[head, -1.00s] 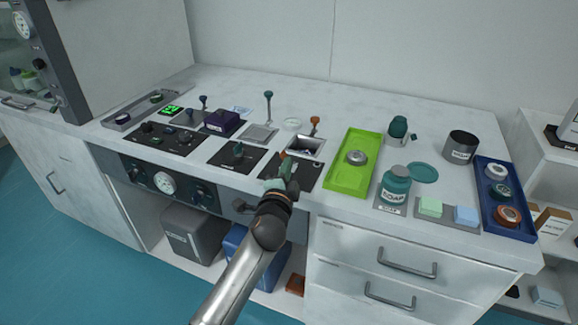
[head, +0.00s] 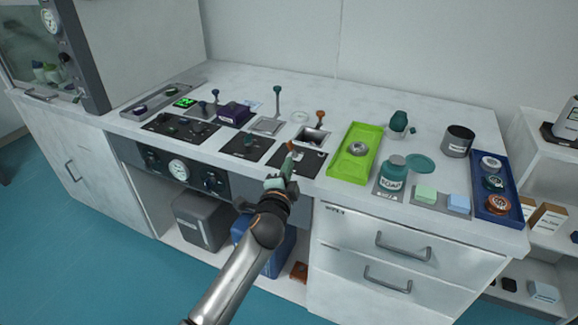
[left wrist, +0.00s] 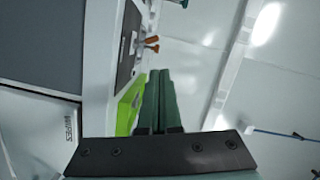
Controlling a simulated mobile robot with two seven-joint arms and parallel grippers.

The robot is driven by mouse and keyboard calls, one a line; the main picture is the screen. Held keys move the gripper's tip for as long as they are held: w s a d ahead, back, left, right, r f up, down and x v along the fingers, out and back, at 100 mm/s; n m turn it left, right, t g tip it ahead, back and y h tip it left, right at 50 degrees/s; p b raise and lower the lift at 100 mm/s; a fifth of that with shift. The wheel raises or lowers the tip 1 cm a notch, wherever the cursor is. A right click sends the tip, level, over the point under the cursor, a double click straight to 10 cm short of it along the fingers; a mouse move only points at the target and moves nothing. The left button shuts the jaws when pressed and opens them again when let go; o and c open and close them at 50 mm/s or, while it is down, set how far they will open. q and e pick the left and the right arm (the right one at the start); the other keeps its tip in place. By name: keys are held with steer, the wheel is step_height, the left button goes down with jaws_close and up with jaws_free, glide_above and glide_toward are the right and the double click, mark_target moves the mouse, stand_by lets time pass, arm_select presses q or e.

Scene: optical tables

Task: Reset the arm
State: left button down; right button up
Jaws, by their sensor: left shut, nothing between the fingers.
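My left arm comes in from the bottom of the head view. Its gripper (head: 288,166) has green fingers and is held in front of the worktop's front edge, over the black panel with the white label. The fingers are together with nothing between them. In the left wrist view the two green fingers (left wrist: 158,100) lie side by side, with the green tray's edge (left wrist: 130,104) left of them. My right gripper is not in view.
The light worktop (head: 310,90) carries black control panels (head: 247,146), upright levers (head: 277,99), a lime-green tray (head: 366,143), a soap bottle (head: 393,178), a dark cup (head: 458,141) and a blue tray (head: 505,222). Drawers (head: 400,250) are below. A blue bin (head: 283,255) stands underneath.

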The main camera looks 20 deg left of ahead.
arm_select(q)
steer(key=s+d+f+n+g+h+p, duration=0.3)
steer(key=s+f+n, duration=0.1)
steer(key=s+f, duration=0.8)
steer(key=s+d+f+n+g+h+p, duration=0.1)
steer(key=s+f+n+g, duration=0.1)
steer(key=s, duration=0.8)
steer(key=s+d+f+n+g+h+p, duration=0.1)
steer(key=s+f+n, duration=0.3)
steer(key=s, duration=0.7)
steer(key=shift+d+f+g+h+p, duration=0.3)
steer(key=shift+d+f+g+p, duration=0.45)
steer(key=shift+f+g+p, duration=0.05)
